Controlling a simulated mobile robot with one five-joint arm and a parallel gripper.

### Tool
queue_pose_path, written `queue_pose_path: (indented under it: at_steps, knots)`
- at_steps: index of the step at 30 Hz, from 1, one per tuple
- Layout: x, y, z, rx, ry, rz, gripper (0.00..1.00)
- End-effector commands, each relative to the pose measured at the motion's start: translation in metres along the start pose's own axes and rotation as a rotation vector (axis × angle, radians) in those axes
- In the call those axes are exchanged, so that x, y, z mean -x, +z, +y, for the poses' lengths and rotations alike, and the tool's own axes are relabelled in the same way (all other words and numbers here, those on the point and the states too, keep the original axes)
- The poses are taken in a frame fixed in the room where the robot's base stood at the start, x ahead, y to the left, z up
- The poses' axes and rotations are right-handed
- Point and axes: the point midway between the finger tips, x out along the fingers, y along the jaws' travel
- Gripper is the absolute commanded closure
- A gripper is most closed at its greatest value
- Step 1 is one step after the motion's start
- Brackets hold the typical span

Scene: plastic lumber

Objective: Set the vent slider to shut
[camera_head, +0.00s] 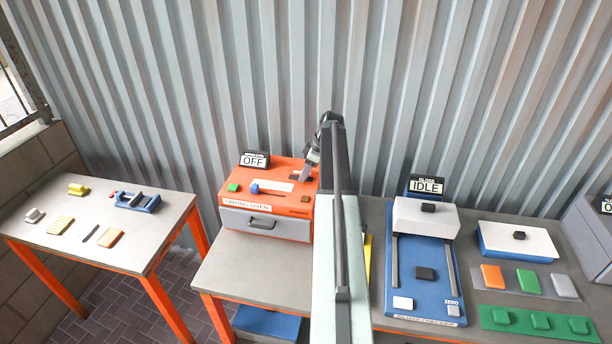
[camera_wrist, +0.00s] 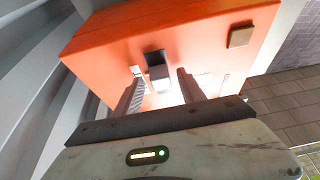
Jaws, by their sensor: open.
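The orange drying oven (camera_head: 219,205) stands on the middle bench, its grey front drawer closed. In the wrist view, the oven's orange top (camera_wrist: 110,48) fills the upper middle. My gripper (camera_wrist: 162,84) is open, with one finger on each side of the knob. I cannot tell whether the fingers touch it. In the head view my gripper (camera_head: 303,172) reaches down over the oven's back right, hiding part of the slider area.
An OFF display (camera_head: 254,160) stands behind. The blue gloss checker (camera_head: 427,297) is to the right. A side table (camera_head: 80,228) stands left.

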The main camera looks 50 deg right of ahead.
Motion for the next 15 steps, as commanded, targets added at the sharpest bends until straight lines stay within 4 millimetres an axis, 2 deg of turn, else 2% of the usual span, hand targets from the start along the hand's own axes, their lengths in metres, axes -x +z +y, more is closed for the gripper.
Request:
queue_pose_path:
  at_steps: [2,7,8,15]
  knots:
    - [0.001,-0.0006,-0.0001,0.0,0.0,0.0,0.53]
    - [0.0009,-0.0008,-0.0001,0.0,0.0,0.0,0.97]
    - [0.0009,-0.0009,0.0,0.0,0.0,0.0,1.0]
    - [0.0009,-0.0012,0.0004,0.001,0.001,0.0,1.0]
